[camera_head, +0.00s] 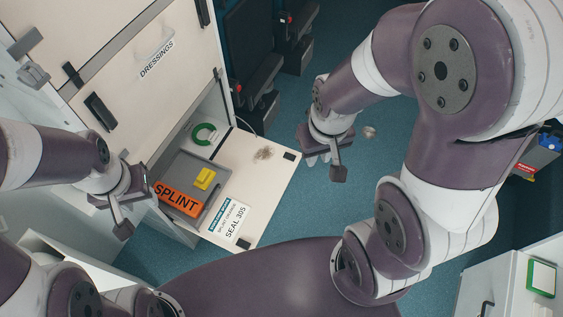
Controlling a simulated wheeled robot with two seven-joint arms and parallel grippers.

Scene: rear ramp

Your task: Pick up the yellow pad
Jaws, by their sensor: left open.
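The yellow pad (204,179) is a small block lying in a shallow grey tray (212,212) on the fold-down door of the cabinet, just above the orange SPLINT label (177,199). My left gripper (128,210) is left of the tray, apart from the pad, open with nothing seen between its fingers. My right gripper (326,163) is to the right of the door, over the blue floor, apart from the pad. Its finger gap is not clear from this angle.
The fold-down door (276,188) has a white SEAL 305 card (230,219) on it. A green ring (204,134) lies deeper in the cabinet opening. The DRESSINGS cabinet front (145,45) rises at upper left. Dark folded seats (262,75) stand at the back. Blue floor (290,105) is open right of the door.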

